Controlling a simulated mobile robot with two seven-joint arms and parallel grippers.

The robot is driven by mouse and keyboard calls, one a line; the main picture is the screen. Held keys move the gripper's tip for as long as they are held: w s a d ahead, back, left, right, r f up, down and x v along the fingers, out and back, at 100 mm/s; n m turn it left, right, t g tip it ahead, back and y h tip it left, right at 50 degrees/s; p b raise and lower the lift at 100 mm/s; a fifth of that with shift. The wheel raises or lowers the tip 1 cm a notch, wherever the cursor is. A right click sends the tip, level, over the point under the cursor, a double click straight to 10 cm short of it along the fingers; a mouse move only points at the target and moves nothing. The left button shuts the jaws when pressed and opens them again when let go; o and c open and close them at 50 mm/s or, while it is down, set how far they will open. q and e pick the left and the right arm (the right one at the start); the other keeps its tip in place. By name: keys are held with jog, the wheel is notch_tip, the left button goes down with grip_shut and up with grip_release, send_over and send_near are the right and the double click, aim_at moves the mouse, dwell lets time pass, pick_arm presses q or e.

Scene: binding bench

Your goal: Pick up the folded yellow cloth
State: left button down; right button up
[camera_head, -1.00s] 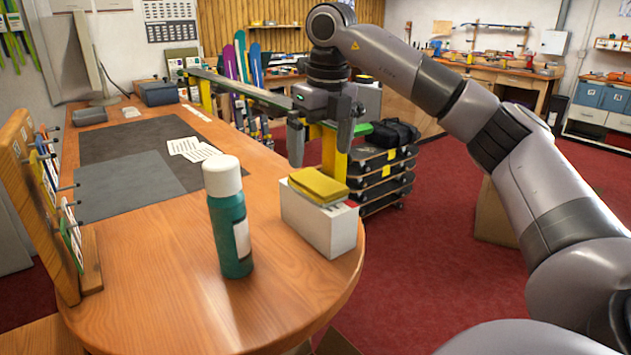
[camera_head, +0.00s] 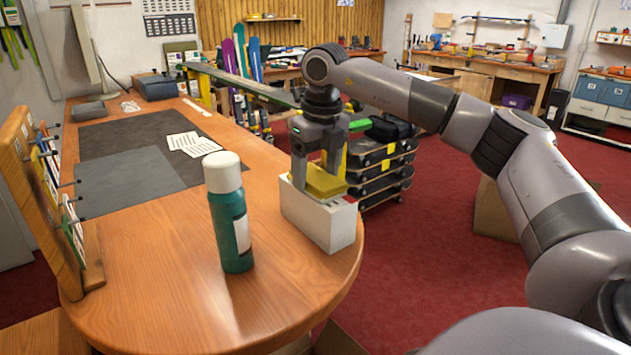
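The folded yellow cloth (camera_head: 325,183) lies at the top of a white box (camera_head: 318,222) near the right edge of the wooden table. My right gripper (camera_head: 319,172) points down over it, with its two fingers apart, one at each side of the cloth. The left finger hides part of the cloth. Whether the fingers press on the cloth or stand just clear of it cannot be made out. I see no clear gap between cloth and box. My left gripper is out of view.
A green bottle with a white cap (camera_head: 230,212) stands upright left of the box. A dark mat (camera_head: 130,180) and papers (camera_head: 192,144) lie farther back on the table (camera_head: 160,270). A wooden rack (camera_head: 40,205) stands at the left. Red floor is open to the right.

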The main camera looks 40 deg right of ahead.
jog(key=shift+r, duration=0.1)
notch_tip(320, 180, up, 12)
jog(key=f, duration=0.1)
notch_tip(320, 180, up, 9)
jog(key=p, duration=0.4)
send_over(315, 176)
jog(key=shift+d, duration=0.1)
jog(key=shift+f, duration=0.1)
jog(key=shift+o, duration=1)
jog(key=shift+c, duration=0.5)
